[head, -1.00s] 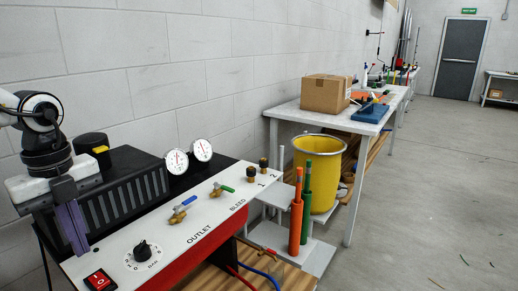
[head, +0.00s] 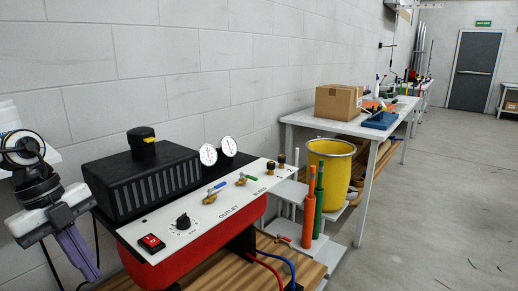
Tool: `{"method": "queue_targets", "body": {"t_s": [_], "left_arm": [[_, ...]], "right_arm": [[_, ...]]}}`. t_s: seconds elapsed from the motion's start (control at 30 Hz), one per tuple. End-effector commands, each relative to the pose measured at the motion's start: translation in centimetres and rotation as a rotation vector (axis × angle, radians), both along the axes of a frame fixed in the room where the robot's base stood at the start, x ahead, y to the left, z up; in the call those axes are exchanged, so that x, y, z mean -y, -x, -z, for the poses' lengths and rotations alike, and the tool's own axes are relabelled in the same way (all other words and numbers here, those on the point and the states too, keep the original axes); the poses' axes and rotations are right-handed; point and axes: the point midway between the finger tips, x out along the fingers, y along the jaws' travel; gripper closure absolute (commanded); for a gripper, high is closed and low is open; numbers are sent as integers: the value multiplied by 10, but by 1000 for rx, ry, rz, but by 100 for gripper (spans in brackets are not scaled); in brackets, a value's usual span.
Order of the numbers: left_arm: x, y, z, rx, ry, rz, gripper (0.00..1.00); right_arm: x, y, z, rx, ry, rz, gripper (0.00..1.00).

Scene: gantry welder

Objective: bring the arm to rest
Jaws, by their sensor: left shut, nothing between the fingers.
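My left gripper (head: 78,253) hangs at the lower left of the head view, pointing down with its purple fingers shut and empty. It is to the left of the red and white control unit (head: 190,235), apart from it as far as I can see. The unit's panel carries a red switch (head: 151,242), a black dial (head: 183,221) and valves with blue and green handles. A black ribbed box (head: 140,180) and two round gauges stand behind the panel. My right gripper is not in view.
The unit stands on a wooden top (head: 215,272) with red and blue hoses. Beyond are orange (head: 308,215) and green cylinders, a yellow bucket (head: 335,180), and a white table (head: 335,122) with a cardboard box (head: 338,102). The floor (head: 440,200) at right is open.

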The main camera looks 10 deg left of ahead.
Motion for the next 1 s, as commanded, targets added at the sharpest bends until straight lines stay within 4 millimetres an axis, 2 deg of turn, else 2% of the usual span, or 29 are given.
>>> {"method": "queue_targets", "body": {"t_s": [0.27, 0.5, 0.7, 0.93, 1.0], "left_arm": [[5, 26, 52, -2, 339, -170, 100], [32, 49, 98, 0, 692, -345, 100], [55, 60, 119, 0, 889, -443, 100], [80, 67, 134, 0, 1066, -531, 100], [84, 59, 134, 61, 1083, -545, 100]], "right_arm": [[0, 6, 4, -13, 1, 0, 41], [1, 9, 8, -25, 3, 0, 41], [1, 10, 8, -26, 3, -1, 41], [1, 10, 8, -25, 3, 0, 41], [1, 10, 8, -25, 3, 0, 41]]}}
